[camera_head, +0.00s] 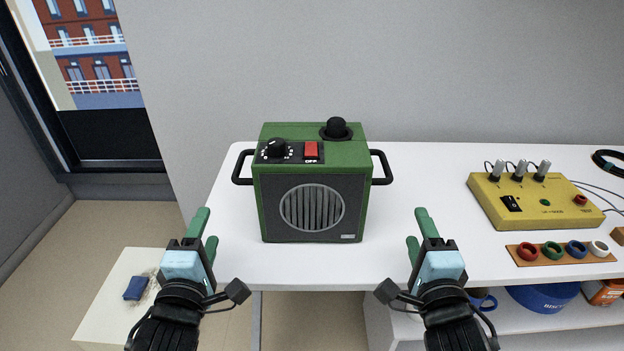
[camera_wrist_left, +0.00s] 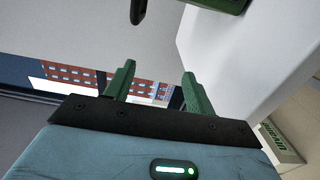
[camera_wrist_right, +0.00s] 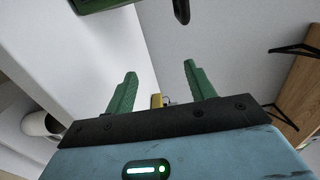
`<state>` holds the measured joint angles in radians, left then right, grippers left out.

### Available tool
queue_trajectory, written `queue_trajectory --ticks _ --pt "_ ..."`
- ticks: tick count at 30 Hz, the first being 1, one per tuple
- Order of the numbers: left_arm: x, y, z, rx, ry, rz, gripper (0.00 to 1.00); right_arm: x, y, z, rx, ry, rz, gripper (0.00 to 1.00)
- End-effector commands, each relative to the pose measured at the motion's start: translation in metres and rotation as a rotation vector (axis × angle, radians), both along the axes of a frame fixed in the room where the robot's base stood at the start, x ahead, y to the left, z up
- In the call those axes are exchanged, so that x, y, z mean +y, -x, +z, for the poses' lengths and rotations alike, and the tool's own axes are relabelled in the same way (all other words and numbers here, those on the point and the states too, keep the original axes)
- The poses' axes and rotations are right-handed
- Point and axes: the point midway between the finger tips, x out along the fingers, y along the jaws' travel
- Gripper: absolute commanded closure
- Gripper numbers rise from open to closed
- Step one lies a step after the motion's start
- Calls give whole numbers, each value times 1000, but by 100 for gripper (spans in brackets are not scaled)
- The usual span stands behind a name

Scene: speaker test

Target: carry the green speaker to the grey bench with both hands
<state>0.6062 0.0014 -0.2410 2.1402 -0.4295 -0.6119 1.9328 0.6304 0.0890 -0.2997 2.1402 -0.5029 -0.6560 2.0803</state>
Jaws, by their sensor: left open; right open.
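The green speaker (camera_head: 312,185) stands upright on a white table (camera_head: 320,268) in the head view. It has a dark front with a round grille, a black handle on each side, a dial, a red switch marked OFF and a black knob on top. My left gripper (camera_head: 203,226) is open and empty, in front of and below the left handle (camera_head: 242,167). My right gripper (camera_head: 418,228) is open and empty, in front of and below the right handle (camera_head: 382,167). Neither touches the speaker. Each wrist view shows a handle end beyond the fingers. I cannot identify a grey bench.
A yellow test box (camera_head: 536,200) with cables stands to the right on the table, behind a strip of coloured rings (camera_head: 562,252). A shelf below holds a blue container (camera_head: 543,297). A low pale surface (camera_head: 113,302) with a blue item is at lower left.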

Motion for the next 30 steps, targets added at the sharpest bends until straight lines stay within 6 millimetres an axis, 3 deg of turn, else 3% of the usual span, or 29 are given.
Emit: queue_trajectory --ticks 6,11,30 --pt "0 -2 0 1 -2 -1 45 0 -2 0 0 2 1 45" --pt "0 -16 0 0 -3 -1 45 0 -16 0 0 4 1 45" --pt "0 -120 0 1 -6 0 45 -1 -120 0 2 6 0 45"
